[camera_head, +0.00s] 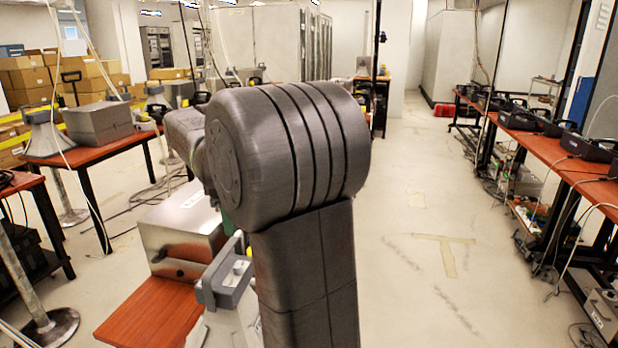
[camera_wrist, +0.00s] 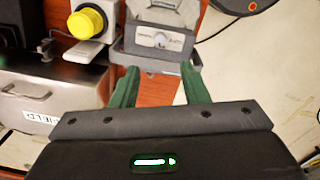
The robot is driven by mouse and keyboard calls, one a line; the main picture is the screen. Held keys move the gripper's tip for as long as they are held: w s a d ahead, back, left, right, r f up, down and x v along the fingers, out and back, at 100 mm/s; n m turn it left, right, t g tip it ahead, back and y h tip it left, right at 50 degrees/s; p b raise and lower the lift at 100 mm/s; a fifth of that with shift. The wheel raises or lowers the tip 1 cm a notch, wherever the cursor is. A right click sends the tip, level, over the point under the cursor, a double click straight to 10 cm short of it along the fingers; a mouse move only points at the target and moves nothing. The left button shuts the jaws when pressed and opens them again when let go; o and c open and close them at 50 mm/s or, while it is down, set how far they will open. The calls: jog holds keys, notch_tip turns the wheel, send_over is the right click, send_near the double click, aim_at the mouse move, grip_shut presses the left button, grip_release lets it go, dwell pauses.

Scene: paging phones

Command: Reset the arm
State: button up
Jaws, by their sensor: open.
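My gripper (camera_wrist: 160,76) shows in the wrist view with its two green fingers spread apart. Nothing is between them, and the reddish-brown tabletop (camera_wrist: 152,92) shows in the gap. In the head view my large dark arm link fills the middle and hides most of my gripper. The grey device (camera_head: 226,276) shows there to the left of the arm.
A silver metal box (camera_head: 180,228) sits on the table (camera_head: 150,316); it also shows in the wrist view (camera_wrist: 45,108). A yellow knob (camera_wrist: 87,22) is on a white unit nearby. A long bench (camera_head: 560,160) with dark devices runs along the right. The aisle floor is open.

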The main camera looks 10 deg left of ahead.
aim_at(238, 265)
notch_tip(238, 265, down, 12)
jog(key=shift+w+f+b, duration=0.15)
jog(key=shift+f+b, duration=0.1)
jog(key=shift+b, duration=0.35)
jog(key=shift+r, duration=0.1)
